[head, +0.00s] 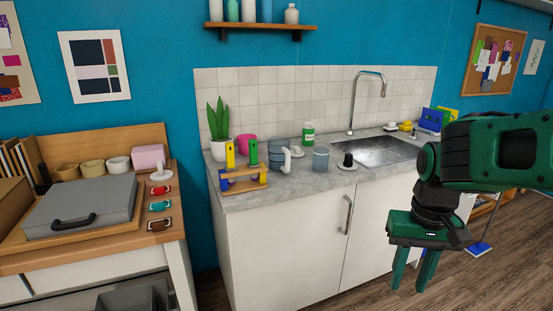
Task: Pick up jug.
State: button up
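A grey-blue jug-like vessel (277,152) with a pale handle on its right stands upright on the counter, left of the sink. It is small in the view, and I cannot be certain it is the jug. My gripper (414,272) hangs at the right, in front of the cabinet below the sink, with its green fingers pointing down. The fingers are apart with nothing between them. It is well to the right of the vessel and not touching it.
A grey-blue cup (321,159), a green bottle (308,135) and a wooden rack (244,184) with coloured pieces stand near the vessel. A potted plant (219,130) and a pink pot (246,143) are behind. A tall tap (352,100) rises at the sink (380,150).

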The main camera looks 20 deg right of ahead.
aim_at(279, 147)
jog(key=i, duration=1.5)
